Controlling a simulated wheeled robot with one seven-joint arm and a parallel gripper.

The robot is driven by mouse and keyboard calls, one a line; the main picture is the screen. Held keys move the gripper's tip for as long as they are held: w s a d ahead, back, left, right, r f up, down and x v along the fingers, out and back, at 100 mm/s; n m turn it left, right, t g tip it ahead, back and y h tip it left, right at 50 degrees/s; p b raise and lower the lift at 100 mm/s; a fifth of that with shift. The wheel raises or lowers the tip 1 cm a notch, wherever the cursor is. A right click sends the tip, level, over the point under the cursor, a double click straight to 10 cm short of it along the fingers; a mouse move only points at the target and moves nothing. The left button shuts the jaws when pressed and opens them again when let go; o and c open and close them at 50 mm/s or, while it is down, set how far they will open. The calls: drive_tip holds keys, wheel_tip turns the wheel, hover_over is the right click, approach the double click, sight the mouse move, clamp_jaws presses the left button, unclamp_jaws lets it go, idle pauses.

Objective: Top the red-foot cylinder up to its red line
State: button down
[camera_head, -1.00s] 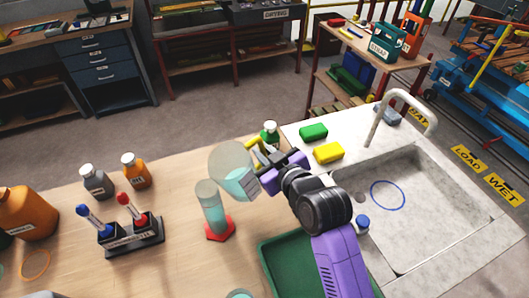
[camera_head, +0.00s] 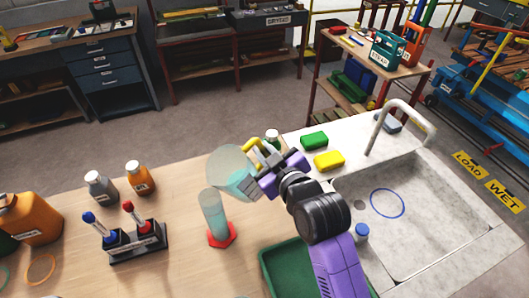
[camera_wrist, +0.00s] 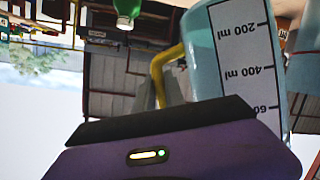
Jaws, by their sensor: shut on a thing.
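The red-foot cylinder (camera_head: 212,214) stands upright on the wooden bench, its red foot (camera_head: 221,235) flat on the top. It holds pale teal liquid; I cannot make out its red line. My gripper (camera_head: 256,168) is shut on the beaker's yellow handle (camera_head: 252,147). In the wrist view the beaker (camera_wrist: 235,50) shows a white scale with 200, 400 and 600 ml marks. I cannot see a stream of liquid.
A holder (camera_head: 138,243) with a blue and a red dropper stands left of the cylinder. Grey (camera_head: 101,187) and orange (camera_head: 139,178) bottles stand behind it. A green tray (camera_head: 283,262) lies to the right, before the sink (camera_head: 410,235). Green (camera_head: 314,140) and yellow (camera_head: 329,160) sponges lie behind.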

sight(252, 140)
drive_tip(key=shift+a+r+n, duration=0.1)
drive_tip(key=shift+r+n, duration=0.3)
drive_tip(key=shift+r, duration=0.55)
drive_tip(key=shift+r+n+t, duration=0.4)
drive_tip(key=shift+t, duration=0.1)
drive_tip(key=shift+s+r+n+t+h+b, duration=0.1)
drive_tip(key=shift+r+n+t+h+b, duration=0.25)
drive_tip(key=shift+r+n, duration=0.35)
drive_tip(key=shift+s+a+r+n+t+b, duration=0.25)
drive_tip(key=shift+r+n, duration=0.25)
drive_tip(key=shift+r, duration=0.25)
drive_tip(key=shift+s+a+r+n+t+b, duration=0.1)
drive_tip(key=shift+a+r+n+t, duration=0.2)
drive_tip(key=shift+r+n, duration=0.3)
drive_tip(key=shift+s+a+r+n+t+b, duration=0.15)
drive_tip(key=shift+s+a+r+n+t, duration=0.2)
drive_tip(key=shift+r+n, duration=0.3)
drive_tip(key=shift+s+a+r+n+t+b, duration=0.15)
drive_tip(key=shift+s+a+r+n, duration=0.25)
drive_tip(key=shift+r, duration=0.4)
drive_tip(key=shift+s+a+r+n, duration=0.1)
drive_tip(key=shift+a+r+n, duration=0.2)
drive_tip(key=shift+r+n, duration=0.15)
drive_tip(key=shift+s+a+r+n+t, duration=0.65)
drive_tip(key=shift+a+r+n, duration=0.1)
drive_tip(key=shift+r+n, duration=0.2)
idle(1.6)
